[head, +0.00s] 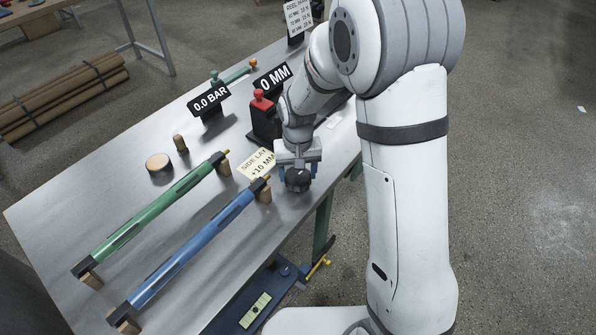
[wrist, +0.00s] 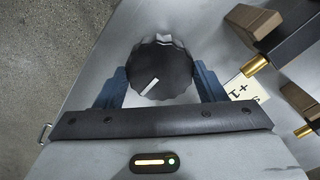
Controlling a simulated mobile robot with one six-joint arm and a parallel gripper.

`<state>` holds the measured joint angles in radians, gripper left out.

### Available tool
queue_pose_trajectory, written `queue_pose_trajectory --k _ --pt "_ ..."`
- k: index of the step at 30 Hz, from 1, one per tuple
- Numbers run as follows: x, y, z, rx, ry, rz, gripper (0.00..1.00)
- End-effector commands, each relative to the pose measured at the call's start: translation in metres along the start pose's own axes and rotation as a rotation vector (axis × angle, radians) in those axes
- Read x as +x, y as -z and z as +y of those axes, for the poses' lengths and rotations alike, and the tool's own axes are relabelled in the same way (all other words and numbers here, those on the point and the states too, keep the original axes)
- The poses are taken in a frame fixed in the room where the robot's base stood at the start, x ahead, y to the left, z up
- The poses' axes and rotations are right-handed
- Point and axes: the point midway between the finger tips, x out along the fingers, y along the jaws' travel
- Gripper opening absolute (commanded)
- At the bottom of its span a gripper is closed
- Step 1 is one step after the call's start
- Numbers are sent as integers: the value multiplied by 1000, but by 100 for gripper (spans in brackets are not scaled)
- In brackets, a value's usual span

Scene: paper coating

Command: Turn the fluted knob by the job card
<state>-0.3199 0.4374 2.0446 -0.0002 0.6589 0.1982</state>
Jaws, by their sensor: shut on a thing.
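The fluted knob (wrist: 160,68) is black and round, with a white pointer line that points to the lower left in the wrist view. My gripper (wrist: 163,82) is shut on the knob, one blue finger on each side of it. In the head view my gripper (head: 298,172) is low over the table, and the dark knob (head: 297,180) shows between its fingers. The job card (head: 256,163) lies beside the gripper and reads "SIDE LAY +10 MM". A display (head: 272,79) behind it reads "0 MM".
A green roller (head: 150,215) and a blue roller (head: 195,245) lie on wooden blocks to the left of my gripper. A "0.0 BAR" display (head: 209,102) and a black box with a red handle (head: 263,115) stand farther back. A tape roll (head: 159,163) lies on the metal table (head: 70,200).

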Motion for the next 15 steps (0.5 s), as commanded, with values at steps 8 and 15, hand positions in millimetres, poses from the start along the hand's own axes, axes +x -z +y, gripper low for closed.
queue_pose_trajectory --k 8,15 --pt "1 -2 0 1 0 -5 41" --pt "0 -1 0 0 0 -3 78"
